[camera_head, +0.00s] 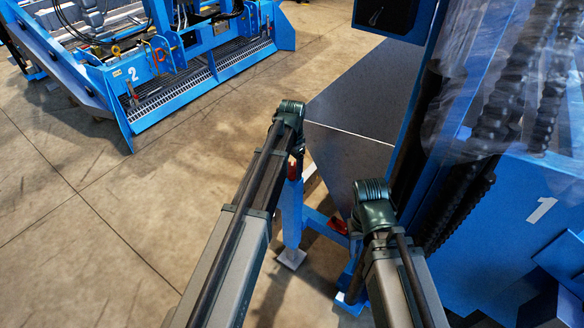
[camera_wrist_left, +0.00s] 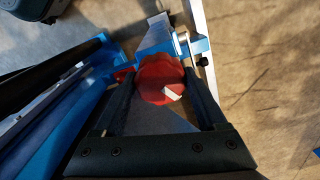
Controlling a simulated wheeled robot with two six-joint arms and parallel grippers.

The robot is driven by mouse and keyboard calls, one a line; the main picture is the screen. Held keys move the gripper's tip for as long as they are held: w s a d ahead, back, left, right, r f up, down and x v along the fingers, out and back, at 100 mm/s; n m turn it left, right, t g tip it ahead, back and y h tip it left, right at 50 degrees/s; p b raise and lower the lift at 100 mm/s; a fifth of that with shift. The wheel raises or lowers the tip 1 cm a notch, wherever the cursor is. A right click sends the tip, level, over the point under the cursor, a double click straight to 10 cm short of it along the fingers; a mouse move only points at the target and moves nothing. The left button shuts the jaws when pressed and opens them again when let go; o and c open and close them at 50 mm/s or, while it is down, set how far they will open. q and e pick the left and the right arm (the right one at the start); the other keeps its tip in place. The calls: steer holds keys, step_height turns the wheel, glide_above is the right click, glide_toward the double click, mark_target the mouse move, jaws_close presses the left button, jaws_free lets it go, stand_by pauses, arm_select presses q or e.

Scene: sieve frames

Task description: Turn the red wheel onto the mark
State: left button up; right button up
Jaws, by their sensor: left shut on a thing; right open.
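The red wheel (camera_wrist_left: 158,78) is a scalloped knob in the middle of the left wrist view. A white pointer patch shows on its face, toward the lower right. My left gripper (camera_wrist_left: 161,88) has one finger on each side of the wheel and is shut on it. A blue bracket (camera_wrist_left: 156,40) with a metal pin is behind the wheel. In the head view, a bit of red (camera_head: 292,170) shows beside my left arm, above a blue post. I cannot make out a separate target mark. My right arm shows in the head view, but its gripper is hidden.
A blue machine marked 1 (camera_head: 540,210) with a grey hopper (camera_head: 345,150) stands close on the right. A small red part (camera_head: 337,225) sits low on its frame. Another blue machine marked 2 (camera_head: 133,98) is at upper left. Open concrete floor (camera_head: 120,210) lies left.

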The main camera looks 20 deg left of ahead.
mark_target(292, 167)
arm_select(q)
steer(key=n, duration=1.1)
steer(key=shift+n, duration=0.4)
stand_by(0.4)
steer(key=o, duration=1.3)
step_height(292, 167, up, 14)
steer(key=p, duration=1.3)
steer(key=shift+f+p, duration=0.1)
steer(key=shift+p, duration=0.3)
